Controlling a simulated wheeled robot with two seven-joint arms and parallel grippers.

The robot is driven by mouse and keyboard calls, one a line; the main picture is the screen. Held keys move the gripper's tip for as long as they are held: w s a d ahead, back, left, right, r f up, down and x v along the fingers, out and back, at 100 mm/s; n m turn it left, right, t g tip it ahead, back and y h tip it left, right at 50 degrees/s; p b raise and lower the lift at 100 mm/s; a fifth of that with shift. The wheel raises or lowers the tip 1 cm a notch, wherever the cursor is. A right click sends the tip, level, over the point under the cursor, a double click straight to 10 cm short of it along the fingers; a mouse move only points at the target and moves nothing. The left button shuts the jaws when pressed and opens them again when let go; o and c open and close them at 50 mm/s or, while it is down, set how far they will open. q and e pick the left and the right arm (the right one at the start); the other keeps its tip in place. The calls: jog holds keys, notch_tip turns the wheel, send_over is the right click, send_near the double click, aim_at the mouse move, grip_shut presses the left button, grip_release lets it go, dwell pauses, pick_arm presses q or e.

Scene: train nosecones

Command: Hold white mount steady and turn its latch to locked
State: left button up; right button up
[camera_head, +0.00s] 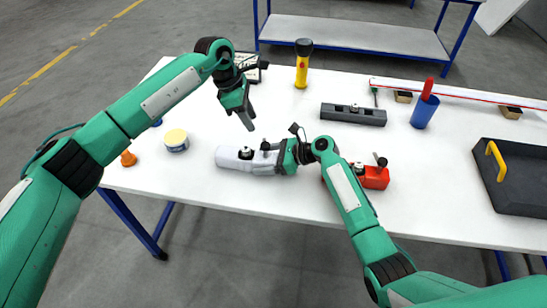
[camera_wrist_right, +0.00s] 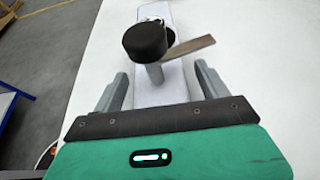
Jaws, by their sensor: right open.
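The white mount (camera_head: 230,160) lies on the white table, left of my right gripper (camera_head: 277,156). In the right wrist view the mount (camera_wrist_right: 150,90) runs between the open fingers of my right gripper (camera_wrist_right: 162,88), with a visible gap on each side. A black round knob (camera_wrist_right: 145,41) on a post stands on the mount, and a flat metal lever (camera_wrist_right: 190,47) points right beside it. Whether the latch is locked I cannot tell. My left gripper (camera_head: 246,119) hangs above and behind the mount, pointing down, apart from it; its finger gap is not clear.
A red mount (camera_head: 376,177) sits partly behind my right arm. A dark grey mount (camera_head: 353,115), blue cup (camera_head: 425,112), yellow flashlight (camera_head: 302,70), yellow-lidded tin (camera_head: 176,140) and orange piece (camera_head: 128,158) stand around. A black tray (camera_head: 515,205) is at right. The front left table is clear.

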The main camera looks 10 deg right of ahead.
aim_at(265, 144)
jog(key=c, duration=1)
pick_arm(q)
jog(key=shift+o, duration=0.8)
pick_arm(e)
jog(key=shift+c, duration=0.9)
pick_arm(q)
jog(key=shift+o, duration=0.5)
jog(key=shift+d+r+m, duration=0.25)
jog(key=shift+d+m, duration=0.15)
jog(key=shift+m, duration=0.2)
jog(key=d+r+m+y, duration=0.2)
jog(key=d+m+y, duration=0.15)
jog(key=m, duration=0.25)
jog(key=shift+t+y, duration=0.25)
jog(key=shift+t, duration=0.05)
jog(key=f, duration=1.1)
jog(key=shift+s+a+f, duration=0.1)
jog(key=shift+s+f, duration=0.2)
jog(key=c, duration=1)
